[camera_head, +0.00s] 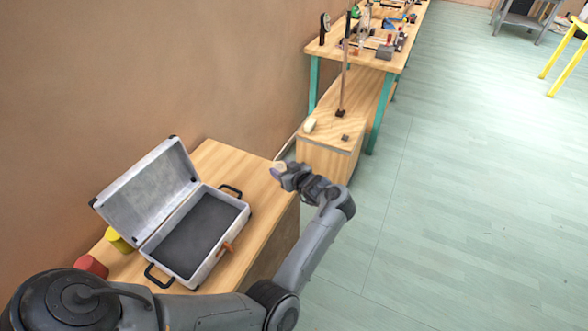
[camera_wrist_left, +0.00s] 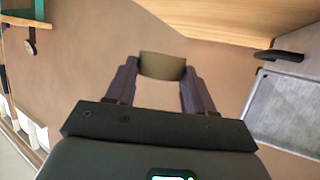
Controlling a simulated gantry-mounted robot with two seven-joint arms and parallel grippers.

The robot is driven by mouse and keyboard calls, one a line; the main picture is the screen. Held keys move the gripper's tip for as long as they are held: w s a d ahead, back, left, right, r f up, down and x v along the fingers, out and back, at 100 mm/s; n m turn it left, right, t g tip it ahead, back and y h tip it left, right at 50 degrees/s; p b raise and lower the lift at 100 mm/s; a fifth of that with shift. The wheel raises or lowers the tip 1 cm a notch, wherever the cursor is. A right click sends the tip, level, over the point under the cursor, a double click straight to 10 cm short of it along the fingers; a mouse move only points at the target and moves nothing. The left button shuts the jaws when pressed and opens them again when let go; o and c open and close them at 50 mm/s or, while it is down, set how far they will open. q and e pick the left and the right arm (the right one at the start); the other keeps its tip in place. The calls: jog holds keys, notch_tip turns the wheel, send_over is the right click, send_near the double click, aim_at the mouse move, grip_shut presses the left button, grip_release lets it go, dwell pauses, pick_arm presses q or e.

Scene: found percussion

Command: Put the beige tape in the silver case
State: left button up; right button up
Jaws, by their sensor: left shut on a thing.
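The silver case (camera_head: 152,188) stands open on the wooden bench, its lid tilted back toward the wall and its dark-lined base looking empty. Part of the case also shows at the right of the left wrist view (camera_wrist_left: 285,112). My left gripper (camera_head: 281,170) is to the right of the case, apart from it, near the bench's far right corner. It is shut on the beige tape (camera_wrist_left: 162,66), which sits between the two fingertips in the left wrist view. The tape is small and partly hidden by the gripper in the head view. My right gripper is not in view.
The wooden bench (camera_head: 225,165) has bare room behind the case. A yellow object (camera_head: 117,240) and a red object (camera_head: 91,266) stand left of the case. Case handles and an orange-brown latch (camera_head: 227,248) stick out. Farther back, a cluttered workbench (camera_head: 345,50) stands along the wall.

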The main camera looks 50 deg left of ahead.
pick_arm(q)
jog(key=b, duration=0.1)
send_over(269, 185)
jog(key=f, duration=0.3)
jog(key=shift+w+d+f, duration=0.1)
jog(key=shift+d, duration=0.15)
jog(key=f, duration=0.3)
jog(key=shift+a+b, duration=0.2)
jog(key=shift+b, duration=0.15)
jog(key=shift+f, duration=0.35)
jog(key=shift+f, duration=0.1)
jog(key=shift+d+f, duration=0.1)
jog(key=o, duration=1)
jog(key=shift+b, duration=0.3)
